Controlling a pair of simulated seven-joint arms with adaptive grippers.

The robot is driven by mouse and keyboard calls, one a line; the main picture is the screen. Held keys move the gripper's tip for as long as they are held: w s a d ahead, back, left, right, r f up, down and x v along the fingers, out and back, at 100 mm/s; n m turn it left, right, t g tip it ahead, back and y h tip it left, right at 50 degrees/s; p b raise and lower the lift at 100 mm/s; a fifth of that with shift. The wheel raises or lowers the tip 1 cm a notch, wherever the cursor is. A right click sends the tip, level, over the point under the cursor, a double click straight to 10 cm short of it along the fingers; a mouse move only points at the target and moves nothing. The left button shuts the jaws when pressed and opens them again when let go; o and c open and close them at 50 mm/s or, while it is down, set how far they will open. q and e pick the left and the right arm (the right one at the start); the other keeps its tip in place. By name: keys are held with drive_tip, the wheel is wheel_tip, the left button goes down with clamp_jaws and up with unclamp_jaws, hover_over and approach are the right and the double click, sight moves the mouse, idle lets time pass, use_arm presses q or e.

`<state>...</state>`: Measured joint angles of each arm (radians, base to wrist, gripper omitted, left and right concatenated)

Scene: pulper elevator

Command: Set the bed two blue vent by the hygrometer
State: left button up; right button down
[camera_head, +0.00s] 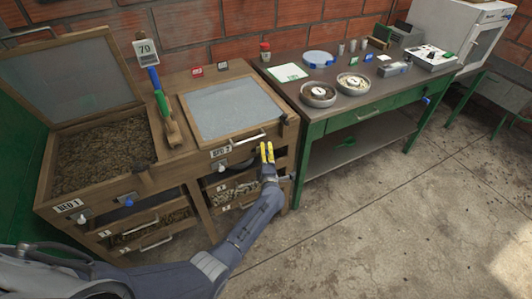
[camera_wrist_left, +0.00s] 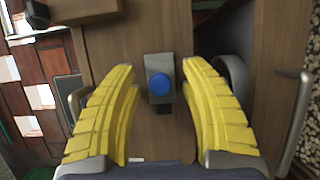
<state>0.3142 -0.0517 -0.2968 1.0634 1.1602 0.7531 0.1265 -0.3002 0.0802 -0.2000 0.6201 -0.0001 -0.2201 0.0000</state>
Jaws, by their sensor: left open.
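The hygrometer (camera_head: 146,53) stands at the back between the two beds and reads 79. Bed two (camera_head: 238,140), on the right of the wooden cabinet, has its glazed lid down. My left gripper (camera_head: 267,152), with yellow fingers, is at the front of bed two and is open. In the left wrist view a round blue vent knob (camera_wrist_left: 159,85) on a grey plate lies between the spread fingers (camera_wrist_left: 158,68), with no visible contact. In the head view this knob is hidden by the gripper. My right gripper is not in view.
Bed one (camera_head: 100,155) is open and shows dark soil, with another blue knob (camera_head: 129,202) at its front. Metal handles, including a lid handle (camera_head: 247,139), stick out near my left gripper. A green bench (camera_head: 400,112) with dishes stands at the right. The floor in front is clear.

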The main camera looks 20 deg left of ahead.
use_arm(q)
clamp_jaws()
idle(0.4)
